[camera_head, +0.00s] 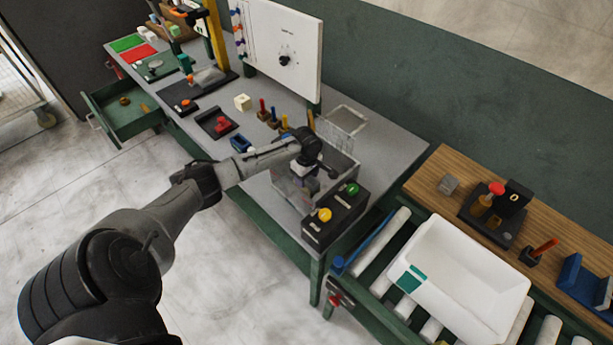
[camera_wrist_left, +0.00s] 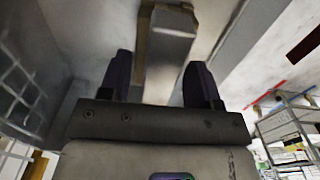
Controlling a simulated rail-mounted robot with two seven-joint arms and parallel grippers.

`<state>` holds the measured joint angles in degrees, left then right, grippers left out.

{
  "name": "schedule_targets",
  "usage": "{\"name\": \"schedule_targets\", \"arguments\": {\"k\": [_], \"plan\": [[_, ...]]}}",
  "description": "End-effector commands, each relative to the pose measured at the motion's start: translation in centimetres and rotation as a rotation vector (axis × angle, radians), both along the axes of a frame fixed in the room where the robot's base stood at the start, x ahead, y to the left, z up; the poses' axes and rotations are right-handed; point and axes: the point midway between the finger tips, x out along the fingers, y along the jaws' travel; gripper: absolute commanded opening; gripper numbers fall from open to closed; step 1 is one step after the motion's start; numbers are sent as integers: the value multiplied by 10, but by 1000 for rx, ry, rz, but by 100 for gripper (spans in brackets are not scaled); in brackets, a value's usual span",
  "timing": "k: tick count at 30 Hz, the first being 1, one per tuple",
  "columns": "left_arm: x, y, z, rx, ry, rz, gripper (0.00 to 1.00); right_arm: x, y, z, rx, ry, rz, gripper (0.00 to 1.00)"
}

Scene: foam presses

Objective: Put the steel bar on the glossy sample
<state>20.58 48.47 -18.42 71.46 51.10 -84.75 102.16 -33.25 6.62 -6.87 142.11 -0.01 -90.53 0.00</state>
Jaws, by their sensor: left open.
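My left gripper (camera_head: 301,172) reaches down at the clear-walled box (camera_head: 345,166) on the bench, partly hidden by my own wrist. In the left wrist view its two dark fingers (camera_wrist_left: 160,68) are apart, so it is open. A pale grey metal-like block (camera_wrist_left: 168,48) with a brownish edge shows between and beyond the fingers. I cannot tell whether it is the steel bar or part of the box, or whether the fingers touch it. I cannot pick out the glossy sample with certainty. My right gripper is in neither view.
A black button box (camera_head: 335,215) with yellow and green buttons stands at the clear box's front. A white tray (camera_head: 470,262) sits on rollers at right. A white panel (camera_head: 281,50) stands behind the bench. An open green drawer (camera_head: 122,107) juts out at left.

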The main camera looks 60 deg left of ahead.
Motion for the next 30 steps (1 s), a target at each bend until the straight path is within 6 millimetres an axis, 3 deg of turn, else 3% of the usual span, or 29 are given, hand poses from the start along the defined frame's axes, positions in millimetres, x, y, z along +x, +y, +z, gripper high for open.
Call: {"name": "schedule_targets", "arguments": {"k": [8,21,30], "plan": [[0,0,12,0,-2,0,57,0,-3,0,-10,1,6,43],[1,0,90,0,-2,-1,57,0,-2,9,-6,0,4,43],[1,0,119,-1,-1,0,57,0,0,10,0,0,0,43]]}}
